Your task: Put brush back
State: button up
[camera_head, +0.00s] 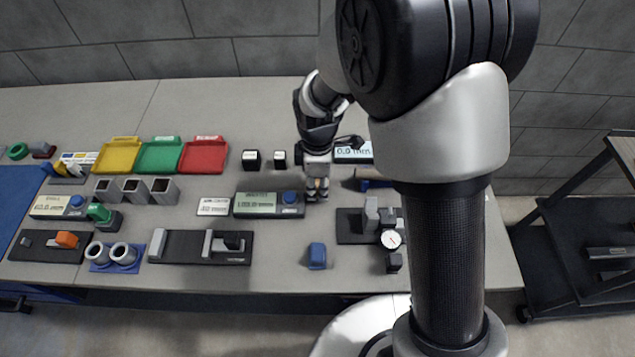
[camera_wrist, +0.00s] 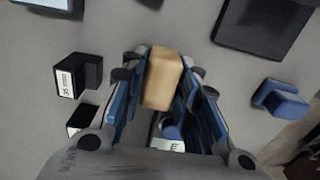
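My gripper (camera_head: 317,192) is above the bench, just right of the display box with a blue knob. In the wrist view, its blue-padded fingers (camera_wrist: 163,95) close on both sides of a tan wooden block (camera_wrist: 163,78). This block looks like the brush's handle; bristles are not visible. A bit of tan also shows at the fingertips in the head view. A blue holder-like piece (camera_head: 317,256) stands near the bench's front edge, and it also shows in the wrist view (camera_wrist: 283,102). I cannot tell if it is the brush's place.
The display box (camera_head: 270,204) is left of my gripper. Two black labelled cubes (camera_head: 251,160) stand behind. A black base with a dial gauge (camera_head: 391,239) is at right. Bench around the blue piece is clear.

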jog(key=o, duration=0.3)
jog(key=shift+o, duration=0.2)
jog(key=shift+r, duration=0.1)
notch_tip(320, 180, up, 12)
jog(key=p, duration=0.4)
jog(key=shift+r, duration=0.2)
notch_tip(320, 180, up, 6)
jog(key=m+t, duration=0.1)
jog(key=m, duration=0.3)
send_over(318, 183)
jog(key=s+d, duration=0.3)
jog(key=s+d+r+m+t, duration=0.1)
jog(key=s+d+r+m, duration=0.3)
jog(key=r, duration=0.1)
jog(key=s+d+r+m+t, duration=0.1)
jog(key=s+d+m, duration=0.1)
jog(key=s+m, duration=0.2)
jog(key=s+d+r+m+t, duration=0.1)
jog(key=s+d+r+m, duration=0.1)
jog(key=s+m, duration=0.3)
jog(key=shift+s+d+r+m+t, duration=0.3)
jog(key=shift+s+d, duration=0.45)
jog(key=shift+s, duration=1.05)
